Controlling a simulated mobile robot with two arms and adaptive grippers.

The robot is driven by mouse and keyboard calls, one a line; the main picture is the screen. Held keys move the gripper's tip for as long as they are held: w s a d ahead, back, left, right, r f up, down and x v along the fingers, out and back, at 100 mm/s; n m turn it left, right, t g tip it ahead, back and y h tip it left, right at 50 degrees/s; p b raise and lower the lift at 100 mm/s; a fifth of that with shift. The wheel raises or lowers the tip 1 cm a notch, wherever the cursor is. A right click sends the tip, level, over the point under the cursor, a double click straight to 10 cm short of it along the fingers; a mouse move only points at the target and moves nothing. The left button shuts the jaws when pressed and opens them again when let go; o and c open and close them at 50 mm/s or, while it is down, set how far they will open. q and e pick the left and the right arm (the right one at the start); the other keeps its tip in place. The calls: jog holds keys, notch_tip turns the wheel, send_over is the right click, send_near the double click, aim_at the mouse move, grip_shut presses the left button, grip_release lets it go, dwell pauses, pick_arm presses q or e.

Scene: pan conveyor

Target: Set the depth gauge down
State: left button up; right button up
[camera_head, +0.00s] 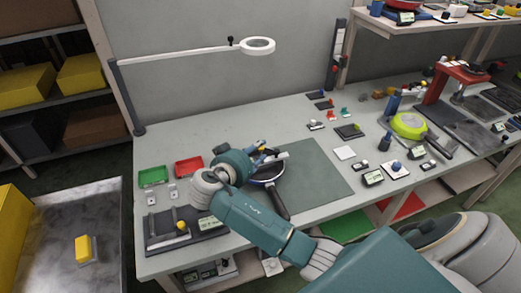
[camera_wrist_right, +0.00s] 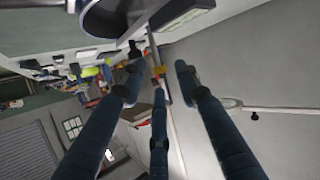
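My right gripper (camera_head: 266,153) is above the dark pan (camera_head: 270,173) on the workbench. In the right wrist view, the gripper (camera_wrist_right: 158,82) has its blue fingers spread, with clear gaps between the tips. The depth gauge appears to be the light bar (camera_head: 279,157) beside the fingers, at the pan. A grey body with a display (camera_wrist_right: 185,14), likely the same gauge, shows beyond the fingertips next to the pan (camera_wrist_right: 112,16). Thin parts line up between the fingers, but I see no clear contact. My fingers partly hide the gauge and pan in the head view. My left gripper is out of view.
A green bin (camera_head: 153,176) and a red bin (camera_head: 188,166) stand at the left. A dark fixture (camera_head: 160,236) with a yellow knob is in front. A ring lamp (camera_head: 257,46) overhangs the bench. A green pan (camera_head: 408,124) and small tools are at the right.

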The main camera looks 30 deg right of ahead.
jog(key=b+v, duration=0.1)
jog(key=v, duration=0.7)
jog(key=shift+a+r, duration=0.15)
jog(key=shift+a, duration=0.1)
jog(key=shift+s, duration=0.15)
